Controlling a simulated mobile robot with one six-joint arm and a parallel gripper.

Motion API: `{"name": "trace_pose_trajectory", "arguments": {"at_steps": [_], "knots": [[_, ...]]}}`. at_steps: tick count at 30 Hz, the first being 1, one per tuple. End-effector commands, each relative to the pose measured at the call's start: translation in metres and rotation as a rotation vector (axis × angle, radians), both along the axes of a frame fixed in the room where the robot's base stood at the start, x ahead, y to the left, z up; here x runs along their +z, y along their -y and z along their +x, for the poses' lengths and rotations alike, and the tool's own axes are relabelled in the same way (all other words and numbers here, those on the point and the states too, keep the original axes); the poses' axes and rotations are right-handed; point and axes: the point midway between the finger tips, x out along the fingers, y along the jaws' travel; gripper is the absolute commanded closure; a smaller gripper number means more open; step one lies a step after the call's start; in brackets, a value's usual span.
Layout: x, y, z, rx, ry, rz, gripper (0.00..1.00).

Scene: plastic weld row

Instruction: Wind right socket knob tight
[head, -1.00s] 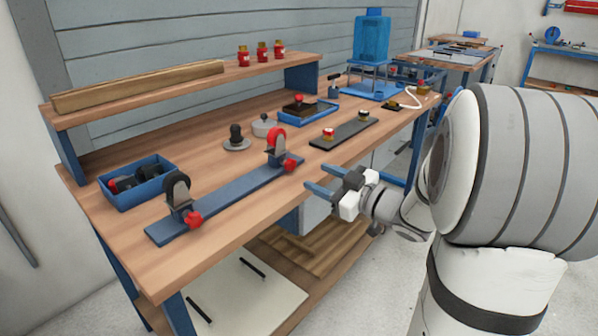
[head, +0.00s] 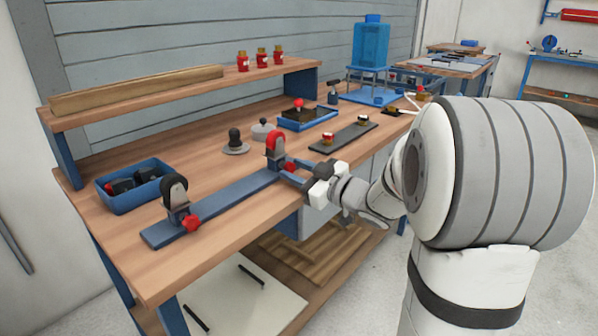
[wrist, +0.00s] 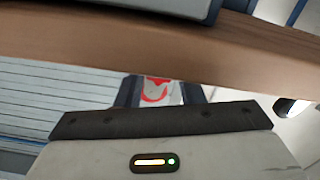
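A long blue bar (head: 215,207) lies along the bench front and carries two grey sockets. The right socket holds a red-rimmed wheel (head: 276,143), and its red knob (head: 290,167) faces the bench's front edge. My gripper (head: 291,173) is at this knob, with one blue finger on either side of it. The fingers are apart; contact with the knob cannot be told. In the wrist view, red (wrist: 154,92) shows between the two fingers, mostly hidden by the gripper body. The left socket holds a dark wheel (head: 174,190) and has its own red knob (head: 192,222).
A blue bin (head: 135,195) with dark parts stands at left. A dark strip (head: 345,139) with two small capped pieces lies right of the right socket. A blue tray (head: 307,121) and a blue tank (head: 371,45) stand farther back. The bench's front edge runs below my gripper.

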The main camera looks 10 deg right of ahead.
Motion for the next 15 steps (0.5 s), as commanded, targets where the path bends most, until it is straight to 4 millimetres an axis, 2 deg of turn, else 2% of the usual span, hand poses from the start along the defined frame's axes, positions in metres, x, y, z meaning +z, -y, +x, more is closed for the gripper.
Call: {"name": "trace_pose_trajectory", "arguments": {"at_steps": [2, 11, 15], "knots": [[0.0000, 0.0002, -0.0001, 0.000, 0.000, 0.000, 0.72], [0.0000, 0.0005, -0.0002, -0.001, 0.000, 0.000, 0.97], [-0.0012, 0.0006, -0.0003, -0.001, 0.016, -0.021, 0.97]]}}
